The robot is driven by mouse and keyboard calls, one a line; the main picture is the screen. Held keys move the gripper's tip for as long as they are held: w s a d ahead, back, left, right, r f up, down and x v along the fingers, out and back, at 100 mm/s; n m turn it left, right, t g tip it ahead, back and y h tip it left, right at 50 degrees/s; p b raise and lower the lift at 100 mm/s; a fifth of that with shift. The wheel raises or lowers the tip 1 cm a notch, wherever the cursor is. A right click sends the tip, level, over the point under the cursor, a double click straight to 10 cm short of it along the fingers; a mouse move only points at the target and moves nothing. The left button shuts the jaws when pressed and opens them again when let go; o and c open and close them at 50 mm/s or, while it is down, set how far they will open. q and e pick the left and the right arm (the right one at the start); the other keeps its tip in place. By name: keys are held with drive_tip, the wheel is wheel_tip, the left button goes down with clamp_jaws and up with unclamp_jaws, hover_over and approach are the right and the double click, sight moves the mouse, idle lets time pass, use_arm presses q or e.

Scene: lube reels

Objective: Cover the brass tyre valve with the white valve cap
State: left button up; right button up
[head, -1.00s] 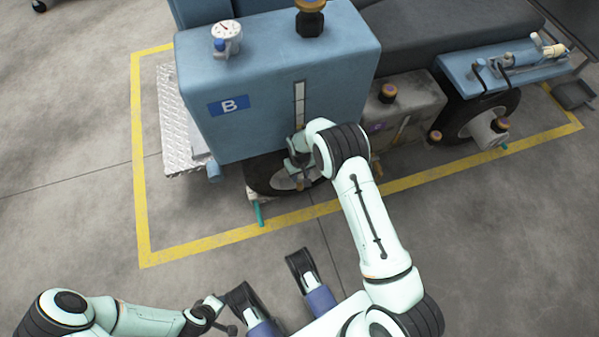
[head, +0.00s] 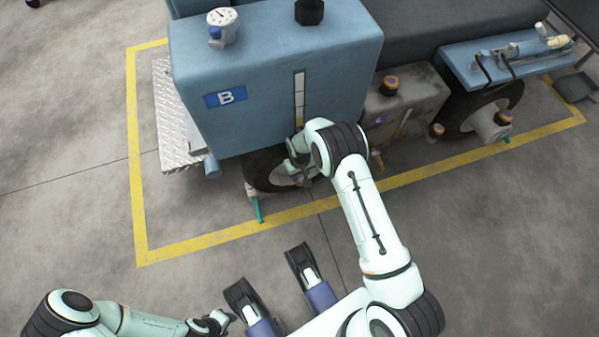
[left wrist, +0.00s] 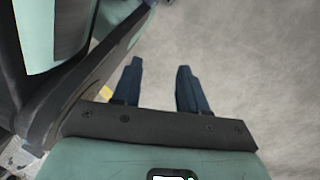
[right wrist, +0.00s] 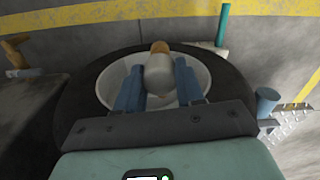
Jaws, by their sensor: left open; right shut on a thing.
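My right gripper (right wrist: 158,85) is shut on a pale grey-white cylinder, which looks like the white valve cap (right wrist: 158,74), in front of the wheel. A brass-coloured end (right wrist: 160,47) shows just beyond the cap in the right wrist view. I cannot tell whether it is the tyre valve, nor whether the cap touches or covers it. In the head view my right gripper (head: 302,176) is at the cart's front wheel, and the arm partly hides the wheel. My left gripper (left wrist: 157,85) is open and empty above bare floor.
The dark tyre (right wrist: 75,100) surrounds the pale wheel rim (right wrist: 108,85). A teal peg (right wrist: 223,25) stands beside the tyre. The blue cart body (head: 270,75) with its B label overhangs the wheel. A yellow floor line (head: 190,250) runs in front. The floor at left is clear.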

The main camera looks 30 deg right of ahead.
drive_tip(key=shift+f+b, duration=0.35)
drive_tip(key=shift+f, duration=0.25)
use_arm(q)
drive_tip(key=shift+s+a+f+g+b, duration=0.1)
drive_tip(key=shift+s+f+g+b, duration=0.25)
drive_tip(key=shift+s, duration=0.45)
drive_tip(key=shift+s+a+f+g, duration=0.15)
drive_tip(key=shift+s+f, duration=0.25)
drive_tip(key=shift+s, duration=0.35)
use_arm(e)
drive_tip(key=shift+f, duration=0.75)
drive_tip(key=o, duration=1.1)
use_arm(q)
drive_tip(key=w+d+r+t+p, duration=0.1)
drive_tip(key=w+r+p, duration=0.3)
drive_tip(key=w, duration=0.4)
drive_tip(key=shift+r+t, duration=0.4)
drive_tip(key=shift+t, duration=0.5)
use_arm(e)
wheel_tip(320, 180, up, 13)
drive_tip(key=shift+r, duration=0.2)
drive_tip(key=shift+s, duration=0.1)
